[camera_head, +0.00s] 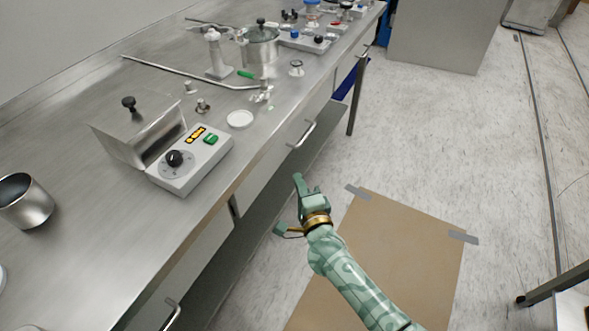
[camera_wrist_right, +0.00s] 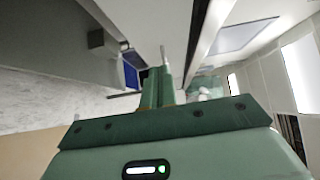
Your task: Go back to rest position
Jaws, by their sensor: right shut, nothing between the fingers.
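My right gripper (camera_head: 298,190) is a green gripper on a green patterned arm with a gold band. In the head view it hangs in the air beside the front of the steel bench, over the floor, with nothing in it. In the right wrist view its fingers (camera_wrist_right: 164,62) are together and empty, pointing along the side of the bench. My left gripper does not show in either view.
The steel bench (camera_head: 95,235) fills the left side. It bears a control box (camera_head: 190,158), a lidded pot (camera_head: 262,45) and a steel cup (camera_head: 25,200). A drawer handle (camera_head: 302,135) juts near my right gripper. A brown mat (camera_head: 400,255) lies on open floor.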

